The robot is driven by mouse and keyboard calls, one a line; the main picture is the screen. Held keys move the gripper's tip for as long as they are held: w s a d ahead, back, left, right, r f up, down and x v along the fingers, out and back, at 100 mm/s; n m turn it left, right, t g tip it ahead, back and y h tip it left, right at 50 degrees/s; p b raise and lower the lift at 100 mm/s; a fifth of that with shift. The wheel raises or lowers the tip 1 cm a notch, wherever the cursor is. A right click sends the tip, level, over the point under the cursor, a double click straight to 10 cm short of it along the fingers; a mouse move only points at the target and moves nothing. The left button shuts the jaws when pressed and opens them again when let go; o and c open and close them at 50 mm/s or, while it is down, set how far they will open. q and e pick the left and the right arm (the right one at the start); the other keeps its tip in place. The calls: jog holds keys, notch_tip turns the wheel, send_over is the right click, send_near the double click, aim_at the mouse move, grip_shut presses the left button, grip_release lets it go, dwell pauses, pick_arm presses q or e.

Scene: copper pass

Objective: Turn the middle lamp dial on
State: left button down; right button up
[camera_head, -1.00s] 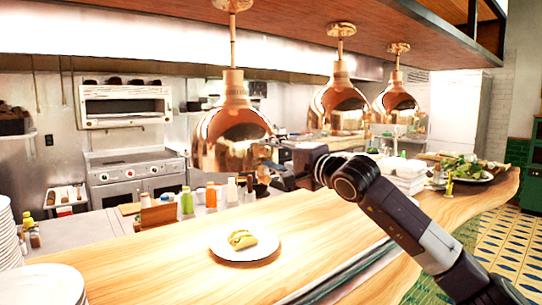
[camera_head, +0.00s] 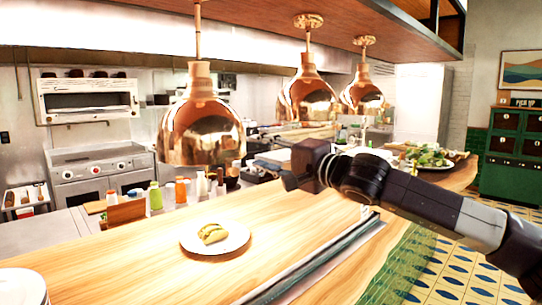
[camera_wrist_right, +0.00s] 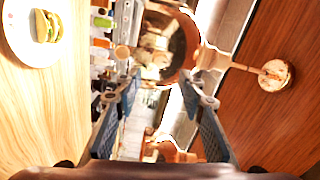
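Three copper lamps hang in a row over the wooden counter. The middle lamp (camera_head: 309,98) hangs between the left lamp (camera_head: 202,130) and the right lamp (camera_head: 362,95). I cannot make out a separate dial. My right gripper (camera_head: 287,182) is below the left and middle lamps, apart from both shades in the picture. In the right wrist view its fingers (camera_wrist_right: 166,95) are spread with nothing held. That view is turned sideways; a copper shade (camera_wrist_right: 183,45) is beyond the fingertips and another shows partly between the fingers. I cannot tell which lamps these are. My left gripper is not in view.
A plate (camera_head: 190,243) with food lies on the counter (camera_head: 130,262). Bottles (camera_head: 155,196) stand behind it. A metal rail (camera_head: 318,262) runs along the counter edge. A salad platter (camera_head: 433,164) is at the far right end. Plates are stacked at lower left.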

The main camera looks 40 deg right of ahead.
jog(key=shift+s+d, duration=0.1)
jog(key=shift+s, duration=1.35)
